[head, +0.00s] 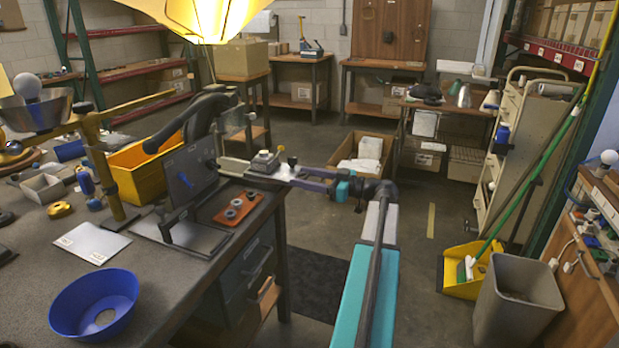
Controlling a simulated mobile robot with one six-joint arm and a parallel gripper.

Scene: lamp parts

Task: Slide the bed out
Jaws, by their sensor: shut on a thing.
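At the right edge of the workbench, a pale flat bar (233,164) sticks out at the foot of a dark upright machine (205,115); it looks like the bed, though its outline is partly hidden. A small metal block with a knob (265,158) sits at its outer end. My gripper (256,172) reaches in from the right, low over the bench corner, and is shut at this outer end, apparently on the bed. The fingertips are small here, and the exact contact is hard to make out.
A red-brown tray (239,207) with round parts lies just in front. An upright grey plate (189,172) on a base stands left of it. A yellow bin (150,165) and blue bowl (95,304) are on the bench. Open floor (425,260) and a cardboard box (362,152) lie right.

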